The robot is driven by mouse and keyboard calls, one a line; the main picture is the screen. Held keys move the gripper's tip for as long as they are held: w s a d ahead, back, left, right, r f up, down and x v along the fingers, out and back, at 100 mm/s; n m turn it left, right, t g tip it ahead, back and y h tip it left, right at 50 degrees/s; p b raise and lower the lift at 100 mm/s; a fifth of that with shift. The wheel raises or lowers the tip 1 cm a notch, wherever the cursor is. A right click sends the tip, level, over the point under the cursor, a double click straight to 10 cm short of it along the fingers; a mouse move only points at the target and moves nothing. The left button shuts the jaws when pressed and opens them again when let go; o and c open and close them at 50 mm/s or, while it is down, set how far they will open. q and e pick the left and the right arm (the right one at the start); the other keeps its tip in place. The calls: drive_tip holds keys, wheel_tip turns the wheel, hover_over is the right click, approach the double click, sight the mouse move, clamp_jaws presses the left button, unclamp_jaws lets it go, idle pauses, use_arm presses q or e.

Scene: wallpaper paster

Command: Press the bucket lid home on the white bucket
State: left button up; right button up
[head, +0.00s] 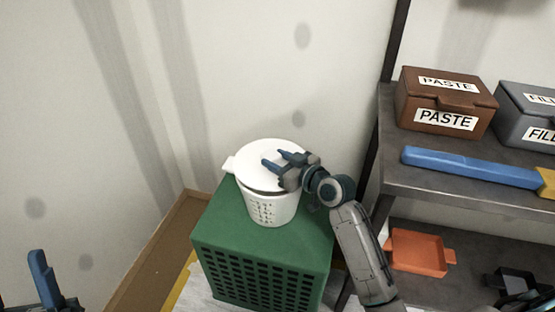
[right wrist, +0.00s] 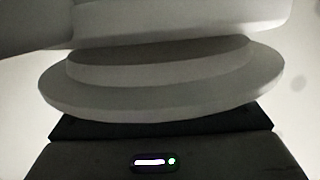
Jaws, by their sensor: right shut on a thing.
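The white bucket (head: 270,208), with rows of small dark marks on its side, stands on a green crate. The round white bucket lid (head: 256,153) is over its mouth; a dark line shows under the lid's front edge, and I cannot tell how fully it is seated. My right gripper (head: 272,159) reaches over the lid from the right and is shut on it; the grip point is hard to see. In the right wrist view, pale stepped round shapes, likely the lid (right wrist: 160,95), fill the space before the gripper. My left gripper (head: 45,280) shows only partly at the bottom left.
The green crate (head: 265,268) has a grid side. At the right, a grey shelf holds a brown PASTE box (head: 445,100), a grey FILL box (head: 528,112) and a blue long tool (head: 470,167). An orange tray (head: 418,250) lies below. The wall is close behind the bucket.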

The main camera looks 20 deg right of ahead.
idle(0.4)
drive_tip(key=shift+f+b, duration=0.8)
drive_tip(key=shift+f, duration=0.35)
drive_tip(key=o, duration=1.1)
drive_tip(key=p+v, duration=0.1)
drive_tip(key=v, duration=1)
drive_tip(key=shift+a+p, duration=0.1)
drive_tip(key=shift+p, duration=0.2)
